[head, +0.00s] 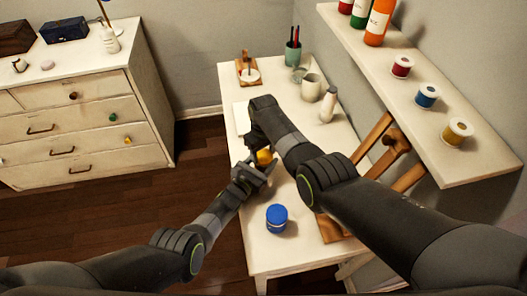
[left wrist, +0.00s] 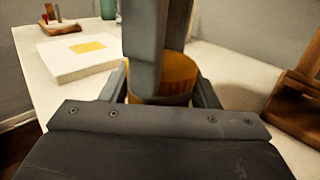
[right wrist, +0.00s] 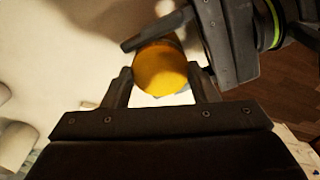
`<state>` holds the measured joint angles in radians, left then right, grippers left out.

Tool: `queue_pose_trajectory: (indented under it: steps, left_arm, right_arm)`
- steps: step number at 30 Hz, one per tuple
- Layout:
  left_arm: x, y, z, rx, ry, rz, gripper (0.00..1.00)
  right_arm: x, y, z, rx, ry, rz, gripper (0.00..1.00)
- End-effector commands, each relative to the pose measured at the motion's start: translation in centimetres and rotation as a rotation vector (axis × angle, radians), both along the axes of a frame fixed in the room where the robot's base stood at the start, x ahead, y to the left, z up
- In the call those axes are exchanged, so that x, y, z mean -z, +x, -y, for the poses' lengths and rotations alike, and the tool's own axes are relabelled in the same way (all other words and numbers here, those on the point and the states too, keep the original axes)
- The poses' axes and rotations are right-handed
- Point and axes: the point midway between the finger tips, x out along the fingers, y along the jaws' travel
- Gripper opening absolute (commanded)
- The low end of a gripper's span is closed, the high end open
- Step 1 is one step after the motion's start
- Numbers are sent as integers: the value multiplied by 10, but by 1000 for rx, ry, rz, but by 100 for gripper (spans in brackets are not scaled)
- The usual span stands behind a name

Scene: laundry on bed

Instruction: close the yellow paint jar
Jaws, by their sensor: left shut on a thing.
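The yellow paint jar (head: 264,157) is near the left edge of the white table. In the left wrist view its ribbed yellow lid (left wrist: 178,72) shows behind a dark finger of my right gripper. My left gripper (head: 258,170) is shut on the jar from the side. My right gripper (right wrist: 162,88) points down over the jar, its fingers apart on either side of the round yellow lid top (right wrist: 160,68), with a gap at the right finger. The jar's body is mostly hidden, and I cannot tell how tightly the lid sits.
A blue paint jar (head: 277,218) stands nearer on the table (head: 262,250). A white box with a yellow patch (left wrist: 85,55) lies behind. A mug (head: 311,88), a white bottle (head: 328,104) and a wooden easel (head: 385,150) stand right. A shelf (head: 450,105) overhangs at right.

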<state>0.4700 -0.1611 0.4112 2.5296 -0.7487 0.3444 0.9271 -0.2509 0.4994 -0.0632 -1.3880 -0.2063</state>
Motion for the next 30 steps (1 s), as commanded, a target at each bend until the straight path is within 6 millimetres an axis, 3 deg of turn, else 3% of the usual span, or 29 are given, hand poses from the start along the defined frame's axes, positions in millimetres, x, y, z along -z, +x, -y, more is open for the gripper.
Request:
queue_pose_trajectory:
  steps: [1,5,17,26,30]
  left_arm:
    - [0,0,1,1,-1,1,0]
    - [0,0,1,1,-1,0,0]
    - [0,0,0,0,-1,-1,0]
    - [0,0,0,0,-1,-1,0]
    - [0,0,0,0,-1,-1,0]
  right_arm:
    - [1,0,0,-1,1,-1,60]
    - [0,0,0,-2,-1,-1,77]
    - [-4,0,0,-3,1,1,78]
    - [-32,0,-1,-2,3,2,78]
    - [-57,0,-1,-3,2,2,78]
